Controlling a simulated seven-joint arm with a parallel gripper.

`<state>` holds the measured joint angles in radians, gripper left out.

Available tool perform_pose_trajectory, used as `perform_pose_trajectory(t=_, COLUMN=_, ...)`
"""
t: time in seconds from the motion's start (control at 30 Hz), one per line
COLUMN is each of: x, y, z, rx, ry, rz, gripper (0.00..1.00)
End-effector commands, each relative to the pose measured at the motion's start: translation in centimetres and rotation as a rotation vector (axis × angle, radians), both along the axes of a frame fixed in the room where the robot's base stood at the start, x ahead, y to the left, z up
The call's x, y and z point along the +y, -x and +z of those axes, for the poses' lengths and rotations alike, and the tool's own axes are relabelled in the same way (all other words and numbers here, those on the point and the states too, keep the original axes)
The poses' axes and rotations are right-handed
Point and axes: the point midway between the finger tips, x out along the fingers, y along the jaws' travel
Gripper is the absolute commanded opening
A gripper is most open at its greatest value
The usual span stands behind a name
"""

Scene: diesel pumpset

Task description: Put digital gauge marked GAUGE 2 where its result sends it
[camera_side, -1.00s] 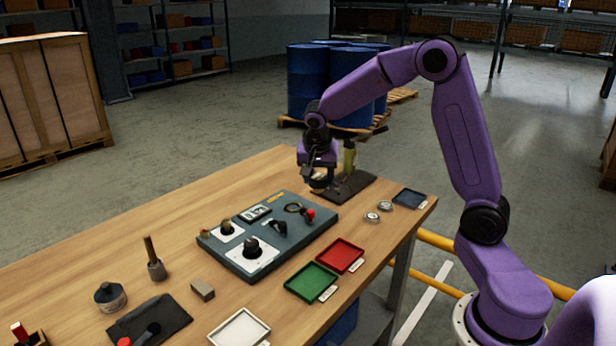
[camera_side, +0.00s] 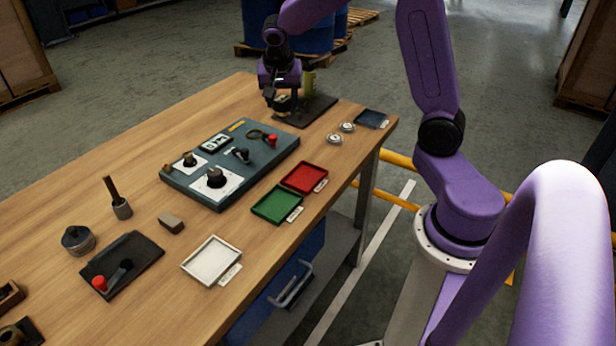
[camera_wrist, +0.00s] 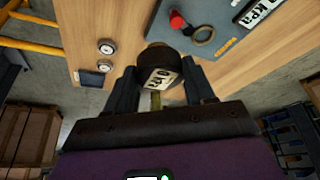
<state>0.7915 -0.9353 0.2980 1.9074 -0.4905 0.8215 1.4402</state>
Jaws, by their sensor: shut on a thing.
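My gripper (camera_side: 283,103) is at the far end of the bench, beside the dark mat, with its fingers pointing down. It is shut on a dark round gauge (camera_wrist: 158,60), which sits between both fingers in the wrist view. The gauge has a white display with black characters, turned in the picture and only partly legible. I see no readable GAUGE 2 mark on it. A red tray (camera_side: 304,177), a green tray (camera_side: 276,205) and a white tray (camera_side: 210,262) line the near edge, each with a small label too small to read.
A blue-grey panel (camera_side: 262,158) with knobs, a display and a red-handled part fills the middle. Two small round metal items (camera_side: 334,139) and a dark square tray (camera_side: 371,119) lie near the right corner. A dark mat (camera_side: 318,108) holds an upright olive object. Loose items stand left.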

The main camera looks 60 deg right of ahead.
Motion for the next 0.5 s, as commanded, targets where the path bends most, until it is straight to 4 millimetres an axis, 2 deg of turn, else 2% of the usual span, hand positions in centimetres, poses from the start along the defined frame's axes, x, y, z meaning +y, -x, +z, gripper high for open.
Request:
perform_pose_trajectory(t=0.27, x=0.0, y=0.1, z=-0.2, rx=0.000, ry=0.000, rz=-0.001, gripper=0.10)
perform_pose_trajectory(t=0.37, x=0.1, y=0.6, z=-1.3, rx=0.004, ry=0.001, rz=-0.007, gripper=0.10)
perform_pose_trajectory(t=0.5, x=0.7, y=2.3, z=-4.1, rx=0.008, ry=0.002, rz=-0.014, gripper=0.10)
